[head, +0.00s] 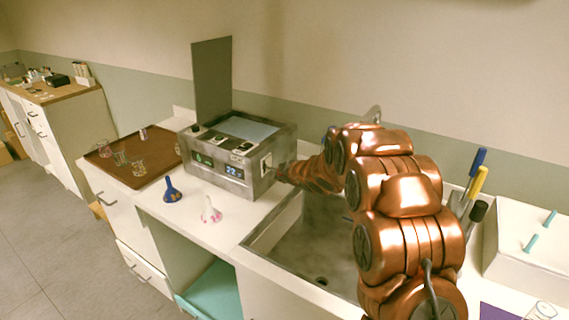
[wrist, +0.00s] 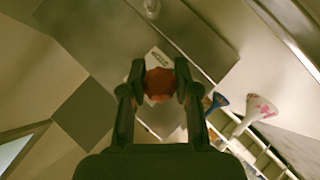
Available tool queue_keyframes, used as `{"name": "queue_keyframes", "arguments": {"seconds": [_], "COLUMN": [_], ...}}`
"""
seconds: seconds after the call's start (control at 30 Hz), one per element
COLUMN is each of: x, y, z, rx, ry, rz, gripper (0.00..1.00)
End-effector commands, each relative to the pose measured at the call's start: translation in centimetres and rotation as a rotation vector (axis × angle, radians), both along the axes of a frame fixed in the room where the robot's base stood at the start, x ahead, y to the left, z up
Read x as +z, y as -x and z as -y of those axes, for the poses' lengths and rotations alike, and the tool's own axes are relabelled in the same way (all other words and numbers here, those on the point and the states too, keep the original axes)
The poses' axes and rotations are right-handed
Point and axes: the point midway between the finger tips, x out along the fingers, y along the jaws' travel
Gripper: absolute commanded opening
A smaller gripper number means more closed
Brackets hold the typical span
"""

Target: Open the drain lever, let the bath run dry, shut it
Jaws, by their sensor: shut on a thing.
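The water bath (head: 228,178) is a grey metal box on the counter with its lid (head: 212,80) raised upright. A blue-grey surface shows in its top opening; I cannot tell the water level. Its front has lit displays and dark knobs. My gripper (wrist: 160,88) is shut on the red faceted knob of the drain lever (wrist: 158,84), in front of a white lettered plate (wrist: 157,56) on the bath's side. In the head view the plate (head: 266,162) shows, with my gripper (head: 281,173) at the bath's right side. The lever's exact position is unclear.
A blue funnel (head: 171,191) and a white pink-spotted funnel (head: 211,212) stand before the bath. A brown tray (head: 132,178) with glassware lies left. The sink (head: 318,268) is right of the bath, under my arm.

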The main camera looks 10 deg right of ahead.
Motion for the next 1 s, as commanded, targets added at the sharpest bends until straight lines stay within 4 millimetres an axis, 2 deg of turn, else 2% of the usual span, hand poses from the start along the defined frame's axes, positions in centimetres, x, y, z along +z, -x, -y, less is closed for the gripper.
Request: {"name": "queue_keyframes", "arguments": {"seconds": [0.03, 0.33, 1.0], "x": [1.06, 1.61, 1.60], "y": [-0.02, 0.03, -0.01], "z": [-0.26, -0.32, -0.49], "rx": [0.005, 0.005, 0.006], "ry": [0.015, 0.094, 0.149], "rz": [-0.015, -0.094, -0.147], "gripper": [0.00, 0.00, 0.00]}}
